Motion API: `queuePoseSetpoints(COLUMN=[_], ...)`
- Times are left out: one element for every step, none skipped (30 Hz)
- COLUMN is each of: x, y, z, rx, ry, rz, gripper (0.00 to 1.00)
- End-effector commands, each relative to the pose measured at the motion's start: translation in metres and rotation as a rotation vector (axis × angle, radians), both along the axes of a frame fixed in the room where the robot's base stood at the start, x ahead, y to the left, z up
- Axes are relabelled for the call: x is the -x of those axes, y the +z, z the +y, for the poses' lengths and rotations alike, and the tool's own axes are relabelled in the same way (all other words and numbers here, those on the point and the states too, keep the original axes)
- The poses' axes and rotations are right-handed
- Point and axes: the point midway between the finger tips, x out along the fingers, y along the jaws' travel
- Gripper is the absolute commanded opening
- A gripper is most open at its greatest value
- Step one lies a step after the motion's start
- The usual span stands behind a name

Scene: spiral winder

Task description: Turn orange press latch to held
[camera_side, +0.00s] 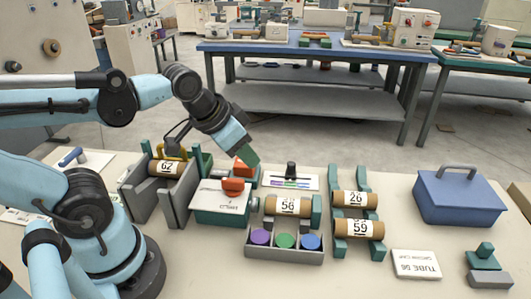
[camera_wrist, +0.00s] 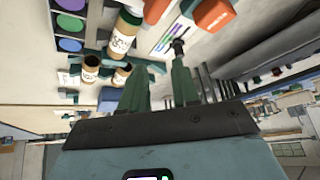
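An orange knob-like part (camera_side: 233,186) sits on the white-topped green box in the middle of the bench. A second orange block (camera_side: 243,168) stands just behind it; I cannot tell for certain which is the press latch. In the wrist view, one orange part (camera_wrist: 213,14) is at the top right of the fingers and another (camera_wrist: 155,10) at the top edge. My gripper (camera_side: 247,156) is above and behind the orange parts, tilted downward. In the wrist view its green fingers (camera_wrist: 160,62) stand apart with nothing held between them.
A grey cradle (camera_side: 170,190) with a tube marked 62 is at left. Right are a tube marked 56 (camera_side: 288,206), a green rack (camera_side: 338,182) with two tubes, and a blue lidded box (camera_side: 458,193). A tray (camera_side: 258,252) with purple, green and blue discs is in front.

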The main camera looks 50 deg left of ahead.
Motion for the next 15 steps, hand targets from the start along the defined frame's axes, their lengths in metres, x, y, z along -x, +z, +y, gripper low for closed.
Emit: queuePoseSetpoints(x=[0.000,0.000,0.002,0.004,0.005,0.007,0.009,0.011,0.013,0.015,0.016,0.018,0.019,0.020,0.021], y=[0.006,0.010,0.015,0.020,0.024,0.030,0.034,0.038,0.043,0.047,0.050,0.054,0.056,0.058,0.059], z=[0.002,0.004,0.005,0.007,0.008,0.010,0.011,0.012,0.014,0.014,0.015,0.016,0.017,0.017,0.017], rx=[-0.033,-0.057,-0.087,-0.108,-0.126,-0.144,-0.156,-0.164,-0.174,-0.177,-0.180,-0.181,-0.181,-0.182,-0.182], ry=[-0.051,-0.095,-0.157,-0.207,-0.257,-0.323,-0.372,-0.420,-0.478,-0.517,-0.552,-0.592,-0.617,-0.636,-0.655], rz=[0.051,0.090,0.147,0.189,0.232,0.285,0.323,0.358,0.399,0.427,0.451,0.477,0.492,0.505,0.517], gripper=[0.38,0.43,0.43,0.43,0.43,0.43,0.43,0.43,0.43,0.43,0.43,0.43,0.43,0.43,0.43])
